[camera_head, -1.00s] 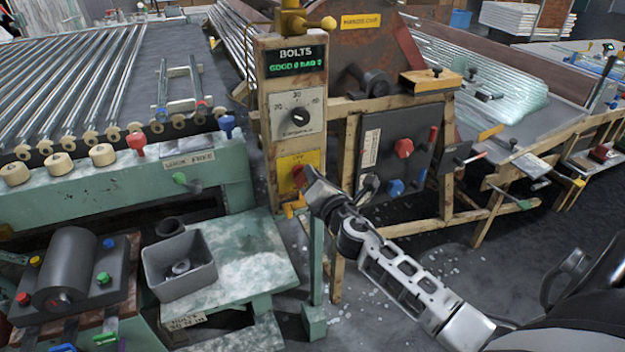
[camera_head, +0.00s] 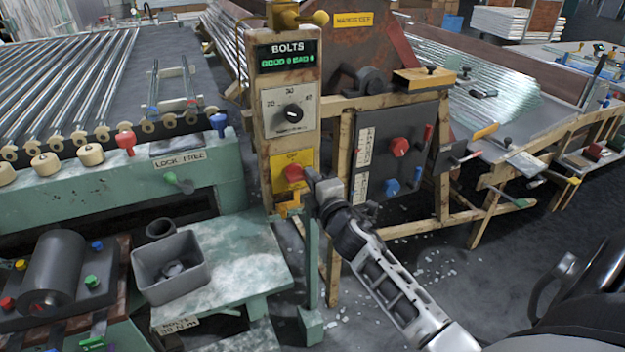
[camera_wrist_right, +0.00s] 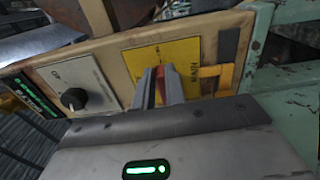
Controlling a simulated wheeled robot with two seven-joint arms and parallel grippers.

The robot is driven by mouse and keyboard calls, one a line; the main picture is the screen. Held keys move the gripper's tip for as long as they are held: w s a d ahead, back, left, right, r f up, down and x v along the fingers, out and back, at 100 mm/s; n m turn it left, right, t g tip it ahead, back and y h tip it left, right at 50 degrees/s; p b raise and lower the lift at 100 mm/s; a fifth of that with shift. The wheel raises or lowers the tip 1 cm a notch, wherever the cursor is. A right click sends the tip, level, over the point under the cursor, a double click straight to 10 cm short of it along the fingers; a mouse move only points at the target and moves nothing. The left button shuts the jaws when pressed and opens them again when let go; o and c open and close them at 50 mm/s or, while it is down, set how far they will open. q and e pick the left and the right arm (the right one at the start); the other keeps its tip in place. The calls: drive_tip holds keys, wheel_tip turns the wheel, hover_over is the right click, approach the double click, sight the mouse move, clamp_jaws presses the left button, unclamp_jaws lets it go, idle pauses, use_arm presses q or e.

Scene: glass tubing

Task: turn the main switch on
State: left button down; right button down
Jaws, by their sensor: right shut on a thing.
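The main switch is a red knob (camera_head: 293,172) on a yellow plate (camera_head: 281,188) low on the wooden control post. My right gripper (camera_head: 305,178) is at the knob, coming from the right. In the right wrist view, its two fingers (camera_wrist_right: 159,88) are shut on the red knob (camera_wrist_right: 160,86), which shows as a thin strip between them. The yellow plate (camera_wrist_right: 190,52) lies behind the fingers, with lettering that is partly covered. The knob's exact angle is hard to tell. My left gripper is not in view.
Above the switch are a black dial (camera_head: 292,113) and a green-lit BOLTS display (camera_head: 287,56). A dark panel with red and blue knobs (camera_head: 398,147) stands right of the post. A grey bin (camera_head: 170,290) sits on the green table to the left.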

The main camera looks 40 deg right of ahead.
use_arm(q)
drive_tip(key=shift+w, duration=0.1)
use_arm(e)
drive_tip(key=shift+f+m, duration=0.15)
drive_tip(key=shift+m, duration=0.15)
drive_tip(key=c, duration=1.4)
unclamp_jaws()
drive_tip(key=shift+c, duration=0.2)
use_arm(q)
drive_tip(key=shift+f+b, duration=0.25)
drive_tip(key=shift+b, duration=0.15)
use_arm(e)
drive_tip(key=v, duration=1.6)
